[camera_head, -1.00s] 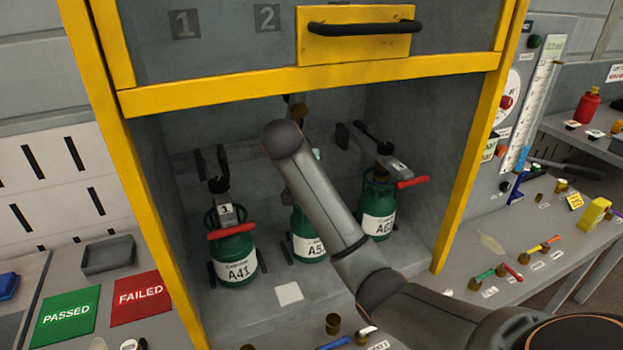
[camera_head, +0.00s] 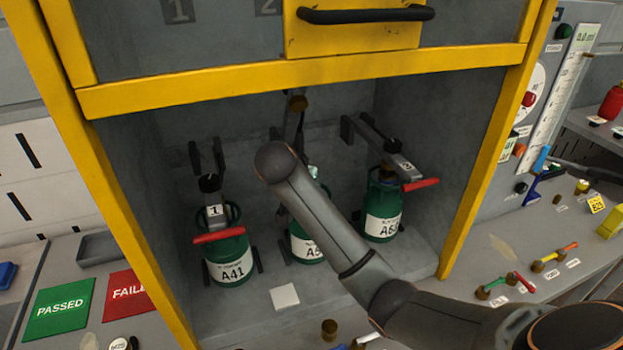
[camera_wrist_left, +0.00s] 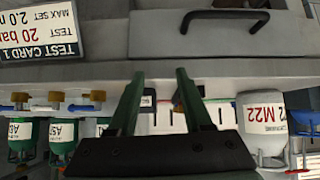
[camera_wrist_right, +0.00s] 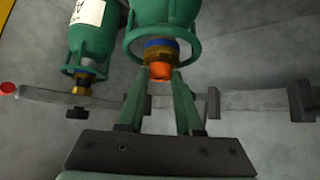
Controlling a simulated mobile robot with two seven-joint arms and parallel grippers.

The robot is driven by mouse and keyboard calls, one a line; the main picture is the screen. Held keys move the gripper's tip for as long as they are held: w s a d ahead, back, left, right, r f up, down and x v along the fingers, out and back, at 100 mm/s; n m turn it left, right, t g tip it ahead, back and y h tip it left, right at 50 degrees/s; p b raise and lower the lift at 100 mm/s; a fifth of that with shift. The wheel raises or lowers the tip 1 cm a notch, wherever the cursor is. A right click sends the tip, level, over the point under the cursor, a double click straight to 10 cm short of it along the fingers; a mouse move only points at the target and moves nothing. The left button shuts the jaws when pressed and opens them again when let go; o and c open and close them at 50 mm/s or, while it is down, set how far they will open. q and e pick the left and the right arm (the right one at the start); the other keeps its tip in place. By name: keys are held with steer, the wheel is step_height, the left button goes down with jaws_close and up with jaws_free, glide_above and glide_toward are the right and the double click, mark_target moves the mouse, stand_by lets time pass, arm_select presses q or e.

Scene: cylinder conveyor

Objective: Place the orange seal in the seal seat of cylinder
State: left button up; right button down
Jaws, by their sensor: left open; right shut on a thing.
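Three green cylinders stand in the cabinet in the head view: A41 (camera_head: 228,262) at left, a middle one labelled A5-something (camera_head: 303,245) partly behind my right arm, and one labelled A6-something (camera_head: 382,215) at right. In the upside-down right wrist view, my right gripper (camera_wrist_right: 160,78) is shut on the orange seal (camera_wrist_right: 160,72). The seal is at the brass valve (camera_wrist_right: 160,56) of the near cylinder (camera_wrist_right: 163,12), which has a blue ring (camera_wrist_right: 160,44). I cannot tell whether it is seated. My left gripper (camera_wrist_left: 158,80) is open and empty in the left wrist view.
Clamp arms with red handles (camera_head: 219,236) stand over the outer cylinders. The yellow cabinet frame (camera_head: 300,85) surrounds the bay. A white square (camera_head: 285,295) lies on its floor. A green PASSED mat (camera_head: 62,309) lies at left; several valve parts lie on the right bench.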

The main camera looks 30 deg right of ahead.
steer(key=shift+f, duration=0.25)
steer(key=shift+a, duration=0.1)
steer(key=shift+f, duration=0.3)
steer(key=c, duration=1)
jaws_free()
steer(key=shift+s, duration=0.1)
steer(key=o, duration=0.4)
steer(key=shift+f, duration=0.2)
steer(key=shift+r, duration=0.1)
